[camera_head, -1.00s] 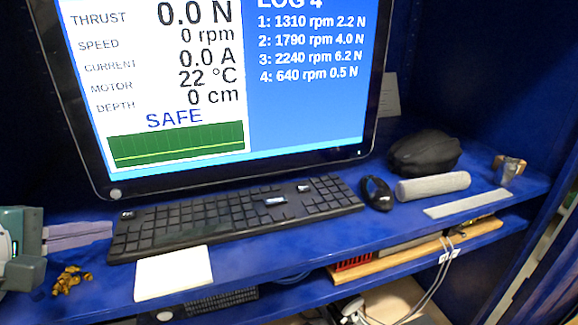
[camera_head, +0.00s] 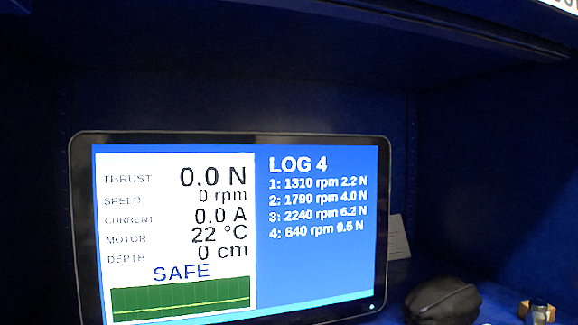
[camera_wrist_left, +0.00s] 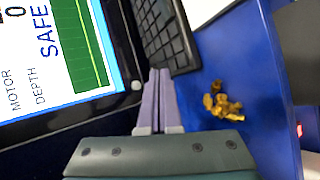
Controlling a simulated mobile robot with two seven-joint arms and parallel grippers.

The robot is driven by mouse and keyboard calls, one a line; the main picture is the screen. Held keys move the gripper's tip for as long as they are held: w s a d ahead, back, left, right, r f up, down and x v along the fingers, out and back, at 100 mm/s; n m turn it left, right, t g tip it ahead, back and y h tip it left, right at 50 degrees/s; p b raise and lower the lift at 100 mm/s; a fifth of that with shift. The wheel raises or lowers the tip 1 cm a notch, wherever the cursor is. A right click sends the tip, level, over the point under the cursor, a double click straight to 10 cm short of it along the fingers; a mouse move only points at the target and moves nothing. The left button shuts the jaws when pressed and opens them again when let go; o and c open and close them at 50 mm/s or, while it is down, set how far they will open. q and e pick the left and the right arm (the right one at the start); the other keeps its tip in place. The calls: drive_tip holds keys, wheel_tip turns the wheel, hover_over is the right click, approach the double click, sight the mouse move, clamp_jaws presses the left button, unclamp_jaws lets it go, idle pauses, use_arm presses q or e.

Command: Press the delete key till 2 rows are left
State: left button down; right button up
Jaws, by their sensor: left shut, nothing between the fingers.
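The monitor (camera_head: 230,312) faces me in the head view. Its right half is headed "LOG 4" and lists several numbered rows, the last reading 640 rpm 0.5 N. The black keyboard (camera_wrist_left: 163,32) shows only in the left wrist view, at the top centre, with its near end by my fingers. My left gripper (camera_wrist_left: 160,72) is shut and empty, its fingers together and pointing at the keyboard's end. I cannot tell whether the tips touch it. The delete key cannot be made out. My right gripper is in neither view.
Small gold-coloured pieces (camera_wrist_left: 222,102) lie on the blue shelf (camera_wrist_left: 235,55) right of the left fingers. A white pad (camera_wrist_left: 203,10) lies beside the keyboard. A black case (camera_head: 442,302) and a small metal-and-brown object (camera_head: 537,311) sit right of the monitor.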

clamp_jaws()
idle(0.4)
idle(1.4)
